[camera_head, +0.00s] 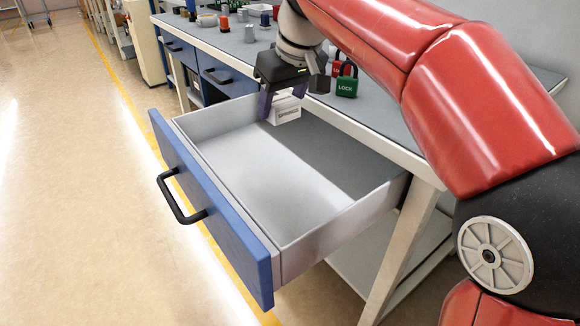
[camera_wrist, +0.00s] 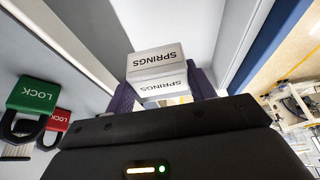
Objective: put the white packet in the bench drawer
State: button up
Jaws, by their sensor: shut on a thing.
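The white packet (camera_head: 286,109), marked SPRINGS, is between the fingers of my gripper (camera_head: 281,100). It also shows in the wrist view (camera_wrist: 157,75), with a dark purple finger on either side. My gripper (camera_wrist: 160,95) is shut on it. The bench drawer (camera_head: 280,200) is pulled well out, with a blue front, a black handle (camera_head: 178,199) and a light grey inside. In the head view the packet is over the far left part of the open drawer. I cannot tell if it touches the drawer floor. Nothing else shows inside the drawer.
The grey bench top (camera_head: 375,125) lies behind the drawer. A green padlock (camera_head: 347,85) and a red padlock (camera_wrist: 60,120) stand on it near my gripper. Several small items stand farther along the bench. The floor left of the drawer is clear.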

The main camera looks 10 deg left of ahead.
aim_at(280, 174)
notch_tip(280, 174, down, 14)
jog(key=shift+f+b, duration=0.25)
jog(key=shift+b, duration=0.9)
jog(key=shift+f, duration=0.2)
jog(key=o, duration=1)
jog(key=shift+d+r, duration=0.15)
jog(key=shift+r, duration=0.45)
jog(key=p+v, duration=0.1)
jog(key=v, duration=1)
jog(key=shift+s+r, duration=0.1)
jog(key=shift+s, duration=0.1)
